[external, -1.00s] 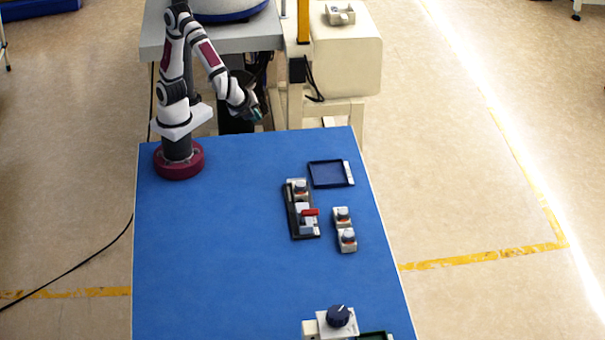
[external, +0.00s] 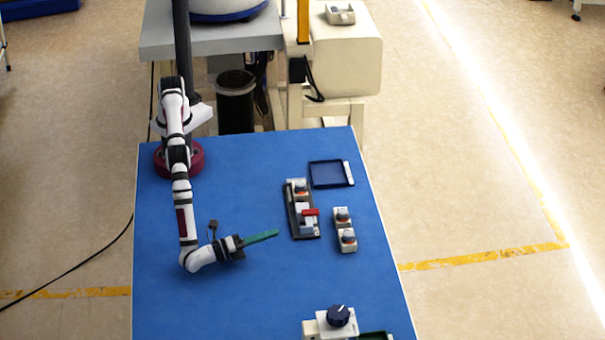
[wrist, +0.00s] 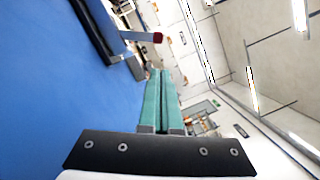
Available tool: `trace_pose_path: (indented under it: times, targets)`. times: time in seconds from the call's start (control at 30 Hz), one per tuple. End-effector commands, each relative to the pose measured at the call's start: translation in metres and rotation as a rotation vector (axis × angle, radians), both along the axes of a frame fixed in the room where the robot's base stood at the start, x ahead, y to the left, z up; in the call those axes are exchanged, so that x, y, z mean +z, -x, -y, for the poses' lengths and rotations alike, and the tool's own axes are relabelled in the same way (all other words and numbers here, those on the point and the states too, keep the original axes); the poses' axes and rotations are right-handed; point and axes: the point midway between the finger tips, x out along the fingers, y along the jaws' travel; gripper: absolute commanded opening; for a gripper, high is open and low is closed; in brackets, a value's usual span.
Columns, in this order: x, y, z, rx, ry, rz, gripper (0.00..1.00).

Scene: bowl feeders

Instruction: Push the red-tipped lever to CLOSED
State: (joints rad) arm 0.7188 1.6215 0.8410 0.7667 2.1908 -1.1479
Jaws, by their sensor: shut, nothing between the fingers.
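The red-tipped lever (external: 310,212) stands on a dark base plate (external: 291,222) with a grey-white block, right of the table's middle. In the wrist view the lever's red tip (wrist: 158,38) sits at the end of a pale arm, up and left of my fingertips. My gripper (external: 277,233) is shut and empty, its green fingers pressed together and pointing right toward the lever unit. A gap of blue table shows between the fingertips and the base plate in the external view. In the wrist view my gripper (wrist: 160,73) shows both fingers side by side. I cannot read any CLOSED marking.
A box with a dark dial (external: 338,317) is at the front edge. The blue table's (external: 190,310) left and front-left are clear.

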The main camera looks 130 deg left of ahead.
Motion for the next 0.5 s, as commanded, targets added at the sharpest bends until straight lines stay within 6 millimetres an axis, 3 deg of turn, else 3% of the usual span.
trace_pose_path:
  times: [0.17,0.5]
  targets:
    - [0.001,-0.003,-0.006,0.004,0.001,-0.001,0.00]
    - [0.008,-0.037,-0.061,0.006,0.001,-0.002,0.00]
